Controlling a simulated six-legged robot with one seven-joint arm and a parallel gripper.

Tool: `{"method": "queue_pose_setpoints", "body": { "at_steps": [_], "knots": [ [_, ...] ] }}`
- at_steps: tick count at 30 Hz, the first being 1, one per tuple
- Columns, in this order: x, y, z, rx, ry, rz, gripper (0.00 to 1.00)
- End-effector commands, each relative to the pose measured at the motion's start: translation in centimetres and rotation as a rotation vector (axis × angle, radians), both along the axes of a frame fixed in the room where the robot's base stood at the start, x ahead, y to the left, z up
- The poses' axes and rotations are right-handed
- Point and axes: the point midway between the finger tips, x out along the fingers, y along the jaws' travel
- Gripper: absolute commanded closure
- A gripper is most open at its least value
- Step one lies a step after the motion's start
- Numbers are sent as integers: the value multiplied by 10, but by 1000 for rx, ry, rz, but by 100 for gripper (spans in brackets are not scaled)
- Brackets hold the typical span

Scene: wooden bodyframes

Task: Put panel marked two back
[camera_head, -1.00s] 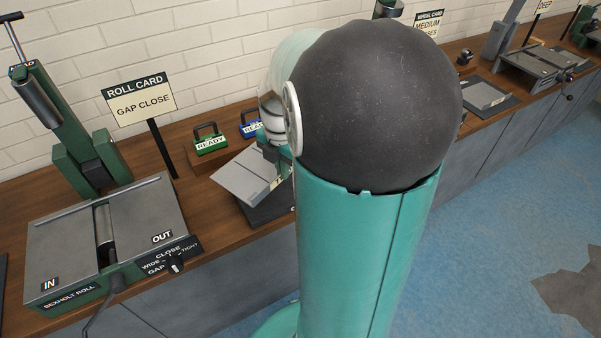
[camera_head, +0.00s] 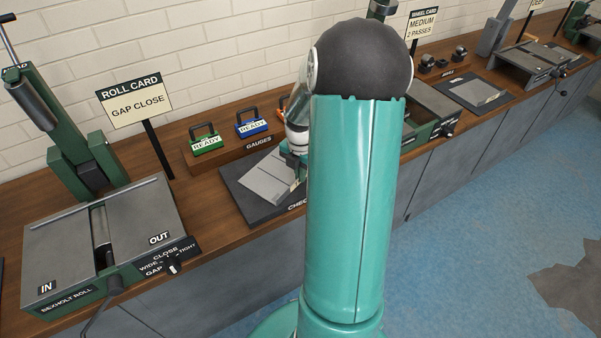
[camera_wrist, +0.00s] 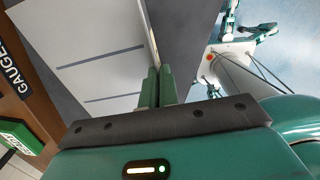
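A pale grey panel (camera_head: 264,183) lies nearly flat at the dark check mat (camera_head: 238,197) in the head view; I cannot tell whether it touches the mat. No number shows on it now. In the wrist view the panel (camera_wrist: 85,50) fills the upper left, with thin dark lines across its face. My gripper (camera_wrist: 158,72) has its two green fingers close together, shut on the panel's right edge.
A gauges rack (camera_head: 225,152) with green and blue READY gauges stands behind the mat. The roll machine (camera_head: 60,245) and its roll card (camera_head: 135,102) are at left. At right, another grey panel (camera_head: 478,90) lies on a dark mat, with further machines along the bench.

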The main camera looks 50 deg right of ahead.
Motion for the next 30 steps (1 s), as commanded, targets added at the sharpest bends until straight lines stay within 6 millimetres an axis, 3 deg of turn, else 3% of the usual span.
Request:
{"method": "queue_pose_setpoints", "body": {
  "at_steps": [8, 12, 22, 26, 30],
  "knots": [
    [0, 0, -2, -1, -1, 0, 100],
    [0, 0, -2, -1, 0, 0, 76],
    [0, 0, 0, -1, 0, -1, 76],
    [0, -1, 14, -3, -2, -3, 76],
    [0, -1, 40, -5, -3, -1, 76]
  ]
}}
